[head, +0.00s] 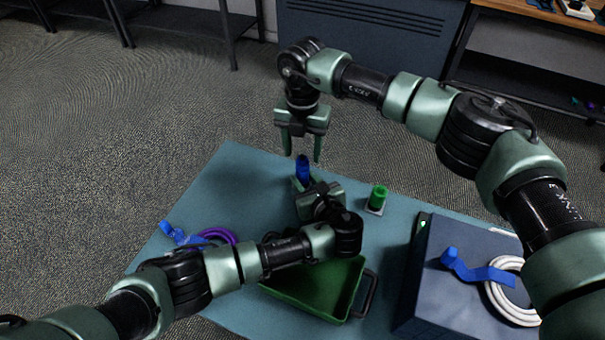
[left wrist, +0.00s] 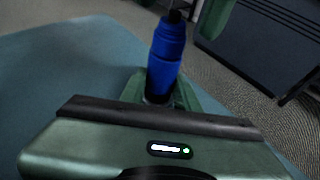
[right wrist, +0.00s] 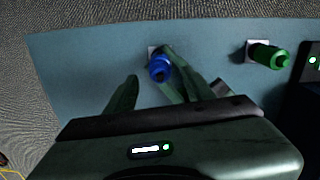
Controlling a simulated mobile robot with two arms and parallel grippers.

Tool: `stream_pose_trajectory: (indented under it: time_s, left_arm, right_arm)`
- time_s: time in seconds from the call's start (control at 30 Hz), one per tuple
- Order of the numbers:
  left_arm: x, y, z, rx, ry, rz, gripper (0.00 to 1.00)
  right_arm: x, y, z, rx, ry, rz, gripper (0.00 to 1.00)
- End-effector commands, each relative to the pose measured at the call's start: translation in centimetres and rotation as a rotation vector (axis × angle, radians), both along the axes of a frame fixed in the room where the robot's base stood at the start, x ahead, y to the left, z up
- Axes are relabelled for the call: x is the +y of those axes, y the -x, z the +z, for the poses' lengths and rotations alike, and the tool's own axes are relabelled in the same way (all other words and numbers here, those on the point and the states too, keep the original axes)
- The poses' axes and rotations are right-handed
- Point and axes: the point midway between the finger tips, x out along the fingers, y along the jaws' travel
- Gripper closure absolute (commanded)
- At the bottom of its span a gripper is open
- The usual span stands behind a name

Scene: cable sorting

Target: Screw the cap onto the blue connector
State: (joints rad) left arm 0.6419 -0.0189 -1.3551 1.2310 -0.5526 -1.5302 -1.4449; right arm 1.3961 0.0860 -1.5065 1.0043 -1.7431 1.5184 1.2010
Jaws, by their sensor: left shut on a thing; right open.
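The blue connector (head: 303,170) stands upright near the far edge of the teal table. In the left wrist view (left wrist: 165,60) a seam shows between its lower body and a wider upper part that looks like the cap; I cannot tell how tightly it sits. My left gripper (head: 303,184) is shut on the connector low down, its fingers partly hidden by its own body. My right gripper (head: 302,156) points down above the connector, open, with its fingertips either side near the top. In the right wrist view the connector (right wrist: 160,68) shows between the fingers.
A green connector (head: 378,196) stands on a pale base to the right. A green tray (head: 318,300) lies in front. A purple cable (head: 218,236) with a blue end is at left. A blue-grey box (head: 420,270) bears a white cable coil (head: 500,300).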

Motion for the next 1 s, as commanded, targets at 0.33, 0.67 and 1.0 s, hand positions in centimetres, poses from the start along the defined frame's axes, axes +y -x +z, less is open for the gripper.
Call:
stream_pose_trajectory:
  time_s: [0.33,0.67,1.0]
  left_arm:
    - [0.0,0.0,0.0,0.0,0.0,0.0,1.0]
    - [0.0,0.0,0.0,0.0,0.0,0.0,1.0]
    - [0.0,0.0,0.0,0.0,0.0,0.0,0.44]
  right_arm:
    - [0.0,-0.1,7.1,-0.002,0.0,0.0,0.47]
    - [0.0,0.0,8.9,0.0,0.0,0.0,0.47]
    - [0.0,0.0,8.9,0.0,0.0,0.0,0.47]
